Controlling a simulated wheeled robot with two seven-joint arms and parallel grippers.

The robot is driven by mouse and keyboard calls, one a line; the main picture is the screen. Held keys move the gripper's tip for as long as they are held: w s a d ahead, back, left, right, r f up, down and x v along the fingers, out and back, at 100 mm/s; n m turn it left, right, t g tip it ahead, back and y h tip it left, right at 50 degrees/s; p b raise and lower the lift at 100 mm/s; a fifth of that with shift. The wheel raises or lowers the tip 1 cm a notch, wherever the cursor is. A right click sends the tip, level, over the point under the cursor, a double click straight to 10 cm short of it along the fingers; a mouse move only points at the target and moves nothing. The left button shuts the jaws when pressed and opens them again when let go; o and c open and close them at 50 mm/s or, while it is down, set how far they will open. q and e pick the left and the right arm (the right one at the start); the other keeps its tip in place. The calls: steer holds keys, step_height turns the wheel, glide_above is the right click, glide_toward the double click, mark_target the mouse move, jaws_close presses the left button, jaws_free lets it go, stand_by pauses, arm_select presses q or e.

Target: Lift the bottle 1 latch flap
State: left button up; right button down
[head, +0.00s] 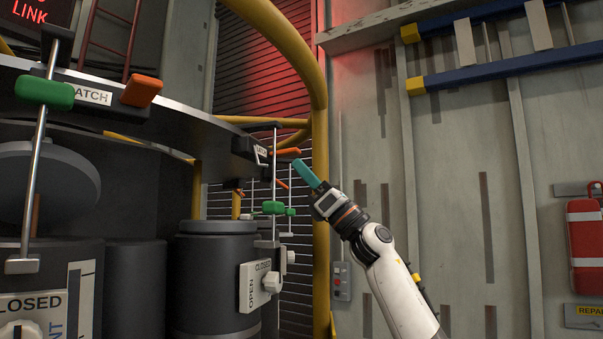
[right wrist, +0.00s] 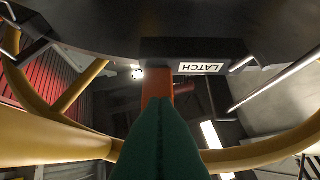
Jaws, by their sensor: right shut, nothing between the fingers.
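An orange latch flap (head: 286,152) sticks out, roughly level, from the dark latch block (head: 250,149) on the rack rim. In the right wrist view the same flap (right wrist: 157,86) lies just past the fingertips, beside a LATCH label (right wrist: 201,68). My right gripper (head: 299,164) is shut and empty, its teal fingers pointing up and left at the flap's outer end, just below it. I cannot tell whether they touch it. In the right wrist view the fingers (right wrist: 160,101) hide part of the flap. My left gripper is not in view.
A nearer orange flap (head: 141,90) and a green handle (head: 44,93) on a rod are at the left. A dark bottle (head: 215,275) with a white valve plate stands below the rim. A yellow pipe (head: 320,190) runs close behind my gripper.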

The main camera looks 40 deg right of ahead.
step_height(320, 180, down, 5)
steer(key=b, duration=0.4)
steer(key=s+d+b, duration=0.3)
steer(key=s+d, duration=0.3)
steer(key=s, duration=0.2)
steer(key=shift+d+f, duration=0.15)
steer(key=shift+f, duration=0.1)
